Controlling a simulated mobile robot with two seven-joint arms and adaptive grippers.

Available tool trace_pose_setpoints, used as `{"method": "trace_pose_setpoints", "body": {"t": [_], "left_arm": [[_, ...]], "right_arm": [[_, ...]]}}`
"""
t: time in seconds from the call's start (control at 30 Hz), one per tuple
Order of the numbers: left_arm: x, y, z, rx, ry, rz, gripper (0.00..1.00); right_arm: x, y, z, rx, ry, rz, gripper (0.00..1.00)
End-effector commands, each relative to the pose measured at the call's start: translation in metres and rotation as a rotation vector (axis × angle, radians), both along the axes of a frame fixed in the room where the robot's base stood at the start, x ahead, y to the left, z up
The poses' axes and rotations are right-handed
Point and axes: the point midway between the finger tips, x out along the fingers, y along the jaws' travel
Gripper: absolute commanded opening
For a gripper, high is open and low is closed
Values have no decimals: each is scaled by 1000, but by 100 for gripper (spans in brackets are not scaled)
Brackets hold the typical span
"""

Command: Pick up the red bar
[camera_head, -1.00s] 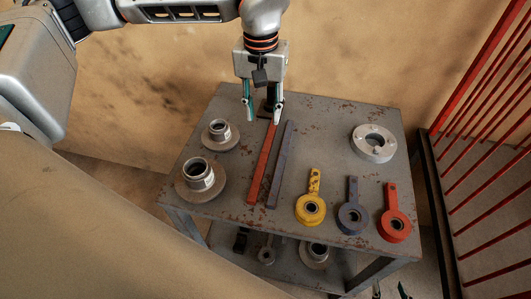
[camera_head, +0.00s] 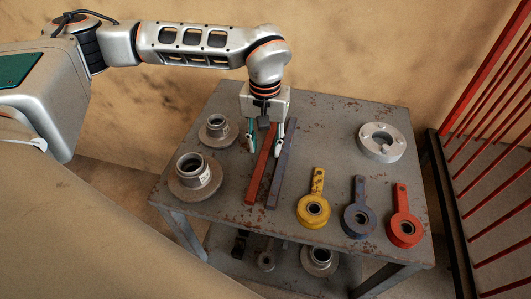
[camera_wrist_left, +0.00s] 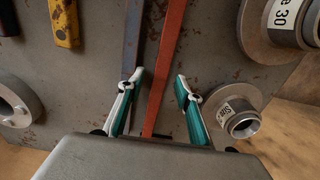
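The red bar (camera_head: 260,165) lies flat on the grey table, running front to back. My left gripper (camera_head: 265,147) is open above its far part, one finger on each side of the bar. In the left wrist view the red bar (camera_wrist_left: 166,72) passes between the two separated fingertips (camera_wrist_left: 160,84), closer to the left finger. A blue-grey bar (camera_head: 281,170) lies close along its right side; in the wrist view this bar (camera_wrist_left: 131,45) runs toward the left fingertip. Whether the fingers touch the table is unclear. My right gripper is out of view.
The worn metal table (camera_head: 330,125) also holds two flanged hubs (camera_head: 195,172) at left, a grey disc (camera_head: 382,142) at back right, and yellow (camera_head: 313,208), blue (camera_head: 358,219) and red (camera_head: 404,229) ring-ended levers in front. A red railing (camera_head: 495,95) stands to the right.

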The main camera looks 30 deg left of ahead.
Motion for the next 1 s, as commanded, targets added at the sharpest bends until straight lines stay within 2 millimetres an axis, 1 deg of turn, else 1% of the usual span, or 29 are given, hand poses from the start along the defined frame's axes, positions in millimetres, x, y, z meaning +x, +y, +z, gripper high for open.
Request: {"method": "trace_pose_setpoints", "body": {"t": [0.03,0.1,0.33,0.37,0.4,0.47,0.5,0.87,1.0], "left_arm": [[-1,0,-6,-1,3,0,35],[0,0,-9,-1,0,0,35],[0,0,-9,-1,-1,0,35],[0,0,-9,-1,-1,0,30],[0,0,-9,-1,-1,0,19],[0,0,-9,-1,-1,0,4],[0,0,-9,-1,-1,0,0],[1,-1,-7,-2,-5,-1,0],[2,-1,0,-2,-6,0,0]], "right_arm": [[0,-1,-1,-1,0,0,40],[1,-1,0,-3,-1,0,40],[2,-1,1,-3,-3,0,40],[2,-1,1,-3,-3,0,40],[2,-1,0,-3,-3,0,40],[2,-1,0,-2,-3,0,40],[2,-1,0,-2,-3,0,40],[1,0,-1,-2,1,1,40],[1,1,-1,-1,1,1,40]]}}
